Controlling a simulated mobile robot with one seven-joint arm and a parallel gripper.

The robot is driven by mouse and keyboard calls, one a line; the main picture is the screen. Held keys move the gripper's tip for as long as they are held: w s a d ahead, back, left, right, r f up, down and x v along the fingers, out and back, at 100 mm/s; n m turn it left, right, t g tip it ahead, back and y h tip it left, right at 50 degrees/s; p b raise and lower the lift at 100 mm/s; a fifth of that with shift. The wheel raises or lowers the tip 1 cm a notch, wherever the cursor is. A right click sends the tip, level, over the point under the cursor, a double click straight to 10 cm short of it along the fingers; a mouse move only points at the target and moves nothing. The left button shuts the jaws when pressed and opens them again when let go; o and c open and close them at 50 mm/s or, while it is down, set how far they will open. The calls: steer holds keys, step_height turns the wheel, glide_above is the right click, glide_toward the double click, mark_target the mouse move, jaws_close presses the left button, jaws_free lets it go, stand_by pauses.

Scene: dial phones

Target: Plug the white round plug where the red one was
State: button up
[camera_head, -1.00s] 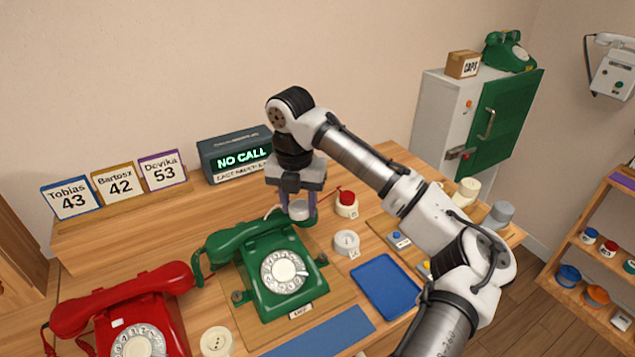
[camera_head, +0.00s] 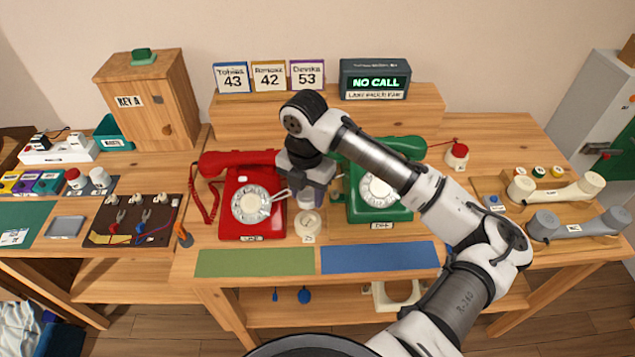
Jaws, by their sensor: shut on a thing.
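My gripper (camera_head: 307,192) points down between the red phone (camera_head: 251,203) and the green phone (camera_head: 377,190). It is shut on the white round plug, which is mostly hidden by the fingers; a pale cord (camera_head: 281,195) shows at its left. Just below in the picture is a round cream wall-type socket (camera_head: 308,227) on the desk between the phones. I cannot tell whether the plug touches it.
A green mat (camera_head: 255,263) and a blue mat (camera_head: 380,257) lie along the front edge. The NO CALL display (camera_head: 375,81) and name cards (camera_head: 268,77) stand on the back shelf. Pale and grey handsets (camera_head: 577,223) lie at right.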

steer(key=shift+f+b, duration=2.2)
steer(key=shift+f, duration=0.65)
steer(key=shift+f+b, duration=0.3)
steer(key=shift+f, duration=0.4)
steer(key=o, duration=1)
steer(key=shift+c, duration=0.2)
step_height(320, 180, up, 14)
steer(key=shift+b, duration=0.45)
